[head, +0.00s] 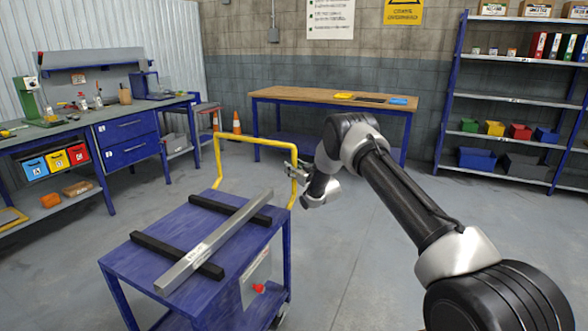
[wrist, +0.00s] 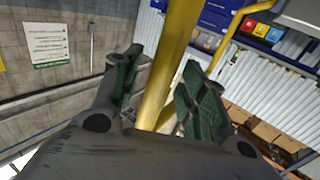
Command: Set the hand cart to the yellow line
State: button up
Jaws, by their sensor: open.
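The hand cart (head: 183,222) is blue, with a yellow tube handle (head: 250,143) along its far side. Its deck carries a long grey metal bar (head: 215,240) lying across two black bearers (head: 165,250). My gripper (head: 291,173) is at the right upright of the handle. In the wrist view the yellow handle tube (wrist: 168,60) passes between the two dark green finger pads of my open gripper (wrist: 161,62). I cannot tell whether either pad touches the tube. I cannot make out a yellow line on the floor.
A workbench (head: 125,110) with blue drawers stands at the left. A wooden-topped table (head: 310,97) and an orange cone (head: 237,123) are at the back. A blue shelf rack (head: 510,98) stands at the right. The grey floor (head: 365,235) right of the cart is clear.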

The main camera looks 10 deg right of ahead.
jog(key=shift+w+a, duration=0.1)
jog(key=shift+w, duration=0.05)
grip_shut()
jog(key=s+a, duration=1.1)
jog(key=s, duration=0.5)
jog(key=s+a, duration=1.2)
jog(key=s, duration=0.3)
jog(key=shift+s, duration=0.35)
grip_release()
